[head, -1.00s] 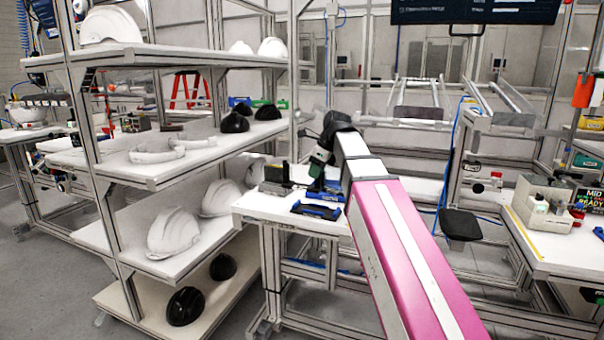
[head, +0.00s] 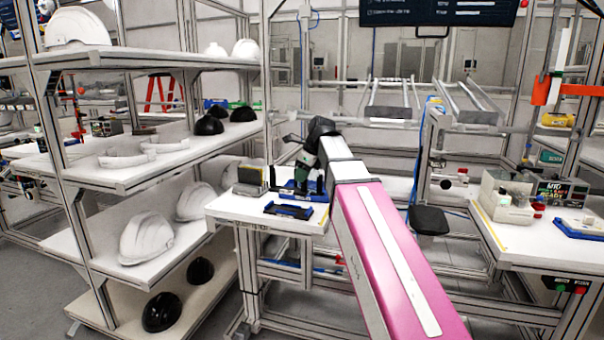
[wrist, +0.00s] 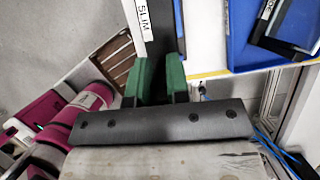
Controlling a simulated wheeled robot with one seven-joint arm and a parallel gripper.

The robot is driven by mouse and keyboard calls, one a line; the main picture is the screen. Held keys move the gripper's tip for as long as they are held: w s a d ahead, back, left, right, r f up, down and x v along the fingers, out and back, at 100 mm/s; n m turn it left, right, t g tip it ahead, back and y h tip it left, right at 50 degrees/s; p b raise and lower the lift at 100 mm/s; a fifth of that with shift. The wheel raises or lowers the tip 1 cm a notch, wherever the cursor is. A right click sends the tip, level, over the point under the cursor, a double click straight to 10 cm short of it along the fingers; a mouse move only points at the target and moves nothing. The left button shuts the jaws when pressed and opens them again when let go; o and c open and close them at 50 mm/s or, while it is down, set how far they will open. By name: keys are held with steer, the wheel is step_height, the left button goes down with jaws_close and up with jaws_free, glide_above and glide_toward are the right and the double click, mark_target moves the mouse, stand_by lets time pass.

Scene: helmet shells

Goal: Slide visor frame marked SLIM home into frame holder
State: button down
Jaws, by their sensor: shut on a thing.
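The visor frame, a dark strip with a white SLIM label (wrist: 142,14), runs up out of the top of the wrist view from between my green fingers. My gripper (wrist: 160,80) is shut on it. In the head view my gripper (head: 308,165) is above the small white table, over a blue fixture (head: 288,194). The visor frame is too small and dark there to make out clearly, and I cannot tell whether it touches the fixture. I cannot tell for certain which table item is the frame holder.
A blue tray (head: 288,210) lies at the table's front edge, and a grey box (head: 250,178) stands at its left. A shelf rack with helmet shells (head: 150,238) stands close on the left. A second bench (head: 540,245) with devices is on the right.

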mark_target(304, 190)
steer(key=shift+f, duration=2.35)
steer(key=shift+f, duration=1.1)
steer(key=c, duration=1)
jaws_free()
steer(key=v, duration=1)
steer(key=shift+s+d+r, duration=0.1)
steer(key=shift+d+r, duration=0.1)
steer(key=shift+r, duration=0.1)
